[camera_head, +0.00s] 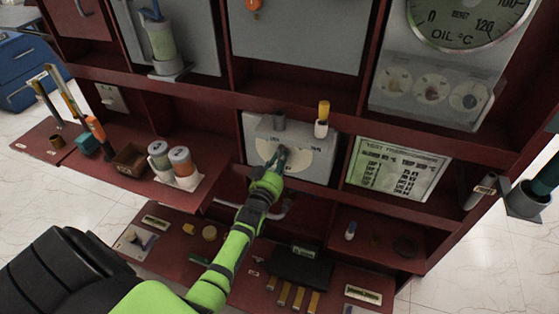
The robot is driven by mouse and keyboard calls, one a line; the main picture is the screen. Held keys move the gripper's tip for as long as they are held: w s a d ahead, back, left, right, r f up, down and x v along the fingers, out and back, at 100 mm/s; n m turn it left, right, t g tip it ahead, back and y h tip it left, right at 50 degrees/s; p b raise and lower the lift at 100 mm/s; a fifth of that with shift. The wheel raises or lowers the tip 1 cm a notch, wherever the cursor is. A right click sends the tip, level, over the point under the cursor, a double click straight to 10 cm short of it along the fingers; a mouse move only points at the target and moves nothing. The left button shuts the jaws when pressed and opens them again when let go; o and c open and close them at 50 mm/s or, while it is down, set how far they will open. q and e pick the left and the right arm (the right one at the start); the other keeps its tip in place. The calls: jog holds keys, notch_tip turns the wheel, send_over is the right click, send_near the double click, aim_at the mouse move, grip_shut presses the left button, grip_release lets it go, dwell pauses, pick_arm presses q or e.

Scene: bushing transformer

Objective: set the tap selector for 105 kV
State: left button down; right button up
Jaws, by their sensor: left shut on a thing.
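The tap selector (312,165) is a grey box with a pale half-round dial, set in the middle bay of the dark red rack. Small dial marks show at its left and right, too small to read. My left gripper (279,160) reaches up from below to the middle of the dial and is shut on the selector's handle. The gripper hides most of the handle, so I cannot tell which mark it points to. My right gripper is not in view.
A printed chart (400,169) stands right of the selector. A yellow-topped part (322,118) sits on the selector's top edge. Two jars (177,162) stand on the left shelf. A large oil gauge (462,18) is above right. Small parts lie on the lower shelf.

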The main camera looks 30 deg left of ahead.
pick_arm(q)
jog(key=c, duration=1.1)
grip_release()
jog(key=shift+c, duration=0.2)
jog(key=v, duration=1.2)
